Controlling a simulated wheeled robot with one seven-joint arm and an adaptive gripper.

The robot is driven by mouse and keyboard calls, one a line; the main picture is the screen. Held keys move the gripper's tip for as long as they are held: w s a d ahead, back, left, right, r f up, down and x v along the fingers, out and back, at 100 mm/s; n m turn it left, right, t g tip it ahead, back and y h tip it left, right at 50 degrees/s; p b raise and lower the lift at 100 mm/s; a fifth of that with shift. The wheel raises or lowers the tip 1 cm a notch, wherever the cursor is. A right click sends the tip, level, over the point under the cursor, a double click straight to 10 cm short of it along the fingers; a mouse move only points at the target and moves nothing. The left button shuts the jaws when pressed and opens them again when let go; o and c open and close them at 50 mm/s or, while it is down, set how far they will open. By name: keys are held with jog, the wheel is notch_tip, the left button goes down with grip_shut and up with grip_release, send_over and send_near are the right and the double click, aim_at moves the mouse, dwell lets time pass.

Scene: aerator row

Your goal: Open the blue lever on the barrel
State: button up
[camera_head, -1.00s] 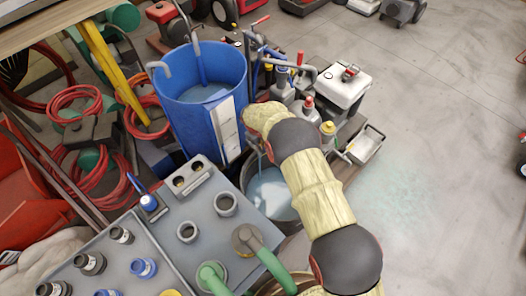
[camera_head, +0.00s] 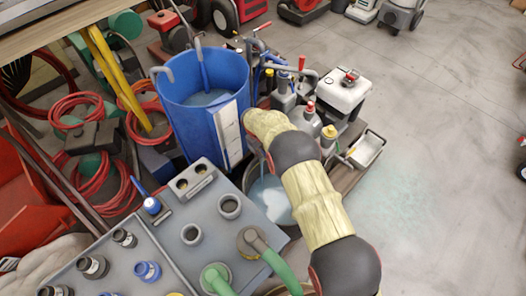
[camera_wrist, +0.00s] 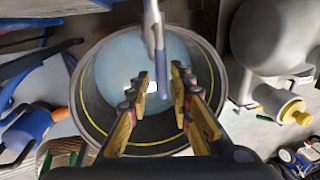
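The blue barrel (camera_head: 180,128) stands upright at the upper middle of the head view, with liquid inside. I cannot make out a blue lever for certain. In the wrist view my gripper (camera_wrist: 161,82) is open and points at a round tub (camera_wrist: 92,118) of bluish liquid. A grey, bluish-ended rod or spout (camera_wrist: 153,28) comes down from the top edge into line with the gap between the fingers. Whether it touches them I cannot tell.
The tub also shows below my arm in the head view (camera_head: 250,180). Several bottles and a white cooler (camera_head: 343,92) stand to the right of the barrel. A grey panel box (camera_head: 195,215) with ports and a green hose fills the near left.

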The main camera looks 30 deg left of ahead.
jog(key=shift+o, duration=0.7)
jog(key=shift+r, duration=0.1)
jog(key=shift+r, duration=0.35)
notch_tip(320, 180, up, 9)
